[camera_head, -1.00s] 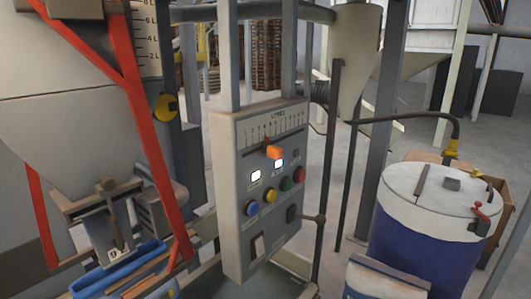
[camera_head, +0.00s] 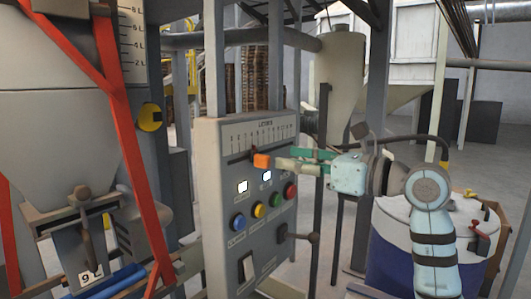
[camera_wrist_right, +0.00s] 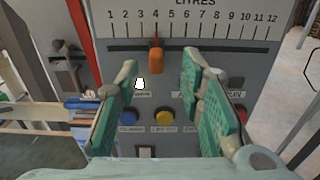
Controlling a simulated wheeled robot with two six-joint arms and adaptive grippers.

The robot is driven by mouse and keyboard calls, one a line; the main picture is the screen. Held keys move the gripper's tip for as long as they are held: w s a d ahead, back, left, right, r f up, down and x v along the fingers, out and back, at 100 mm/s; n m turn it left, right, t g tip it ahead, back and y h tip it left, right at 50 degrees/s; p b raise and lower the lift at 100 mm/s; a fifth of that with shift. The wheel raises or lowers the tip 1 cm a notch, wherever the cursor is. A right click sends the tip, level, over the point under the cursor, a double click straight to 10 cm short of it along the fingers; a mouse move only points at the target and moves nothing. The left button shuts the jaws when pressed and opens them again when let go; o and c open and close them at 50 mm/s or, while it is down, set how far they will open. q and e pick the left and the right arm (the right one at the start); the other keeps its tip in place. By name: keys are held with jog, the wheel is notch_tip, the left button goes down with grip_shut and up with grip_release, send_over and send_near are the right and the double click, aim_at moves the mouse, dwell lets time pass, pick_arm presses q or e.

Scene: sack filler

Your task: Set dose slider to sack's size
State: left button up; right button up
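The dose slider has an orange knob (camera_head: 262,160) in a slot under a LITRES scale on the grey control panel (camera_head: 215,200). In the right wrist view the knob (camera_wrist_right: 156,62) stands at about 4 on the 1 to 12 scale (camera_wrist_right: 195,24). My right gripper (camera_head: 287,160) is in front of the panel, just right of the knob in the head view. In the wrist view its green-padded fingers (camera_wrist_right: 158,85) are apart, with the knob beyond and between them, not gripped. My left gripper is out of view.
Blue, yellow, green and red buttons (camera_head: 238,222) and two lit displays (camera_head: 243,187) sit below the slider. A black lever (camera_head: 300,237) sticks out at the panel's lower right. A blue-and-white drum (camera_head: 390,240) stands behind my right arm. A red frame (camera_head: 130,140) stands left.

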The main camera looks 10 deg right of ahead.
aim_at(264, 155)
jog(key=p+x, duration=0.1)
jog(key=x, duration=0.5)
jog(key=shift+s+a+r, duration=0.1)
jog(key=shift+a+r, duration=0.1)
jog(key=shift+a, duration=0.1)
jog(key=shift+w+a+f, duration=0.1)
jog(key=shift+w+a, duration=0.2)
jog(key=shift+w, duration=0.3)
jog(key=shift+c, duration=0.2)
grip_shut()
